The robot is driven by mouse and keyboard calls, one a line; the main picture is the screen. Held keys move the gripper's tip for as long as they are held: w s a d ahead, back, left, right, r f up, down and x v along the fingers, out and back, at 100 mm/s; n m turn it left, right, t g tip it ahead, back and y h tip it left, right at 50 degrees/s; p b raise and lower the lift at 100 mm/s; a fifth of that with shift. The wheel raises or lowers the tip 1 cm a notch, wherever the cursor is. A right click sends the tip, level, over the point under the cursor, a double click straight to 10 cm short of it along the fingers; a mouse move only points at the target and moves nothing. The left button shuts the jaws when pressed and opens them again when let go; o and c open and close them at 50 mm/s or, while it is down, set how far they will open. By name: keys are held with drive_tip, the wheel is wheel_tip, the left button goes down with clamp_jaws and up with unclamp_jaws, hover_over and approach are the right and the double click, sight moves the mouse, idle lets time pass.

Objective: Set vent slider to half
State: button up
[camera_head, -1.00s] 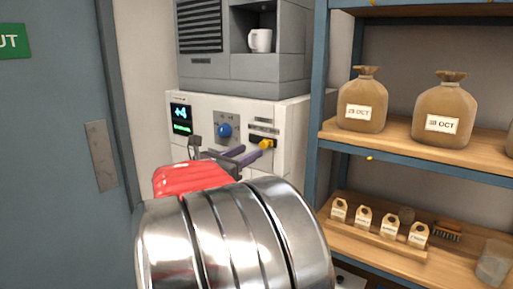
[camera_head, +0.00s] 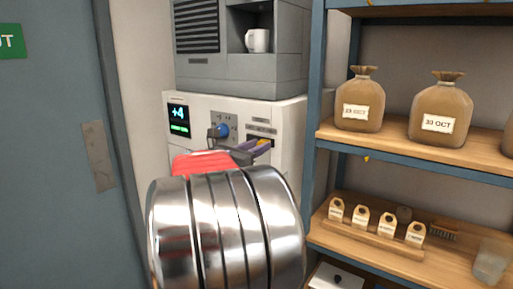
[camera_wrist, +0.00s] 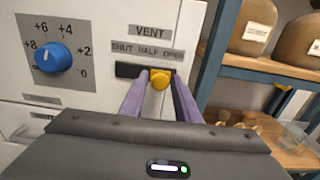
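The vent slider has a yellow knob (camera_wrist: 160,79) in a dark horizontal slot (camera_wrist: 127,70) on the white panel. Above it are the labels VENT and SHUT, HALF, OPEN. The knob sits between the HALF and OPEN labels, right of the slot's middle. My gripper (camera_wrist: 160,83) has one purple finger on each side of the knob, with no clear gap to either. The fingers hide the slot's right end.
A blue dial (camera_wrist: 53,57) with numbers is left of the slider. A shelf unit (camera_head: 317,150) with sacks (camera_head: 360,100) stands close on the right. A mug (camera_head: 257,40) sits in the niche above. A grey door (camera_head: 50,150) is at left.

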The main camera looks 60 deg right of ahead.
clamp_jaws()
idle(0.3)
drive_tip(key=w, duration=0.3)
drive_tip(key=shift+d, duration=0.25)
drive_tip(key=shift+o, duration=1.5)
unclamp_jaws()
